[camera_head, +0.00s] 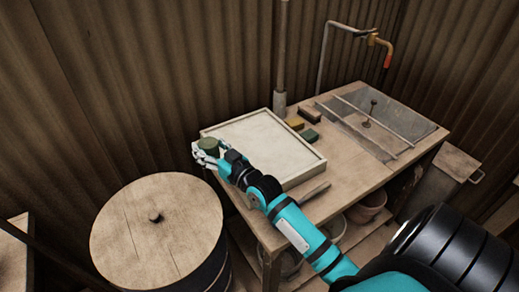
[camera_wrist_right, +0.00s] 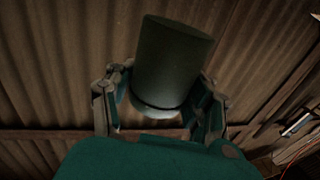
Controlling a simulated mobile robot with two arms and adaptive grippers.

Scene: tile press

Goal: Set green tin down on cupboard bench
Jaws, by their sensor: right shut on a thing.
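The green tin (camera_head: 208,144) is held upright in my right gripper (camera_head: 204,155), at the far left corner of the wooden bench (camera_head: 318,205). In the right wrist view, the dark green tin (camera_wrist_right: 172,62) stands between the two fingers of the right gripper (camera_wrist_right: 160,105), which are shut on its sides. It appears raised near the left rim of the pale tray; I cannot tell the exact gap below it. I cannot tell whether this bench is the cupboard bench. My left gripper is not in view.
A pale framed tray (camera_head: 265,150) covers the bench's left part. Small coloured blocks (camera_head: 309,114) lie right of it, then a metal plate with rods (camera_head: 410,122). A round-lidded drum (camera_head: 150,235) stands at left front. A corrugated wall (camera_head: 150,70) rises behind.

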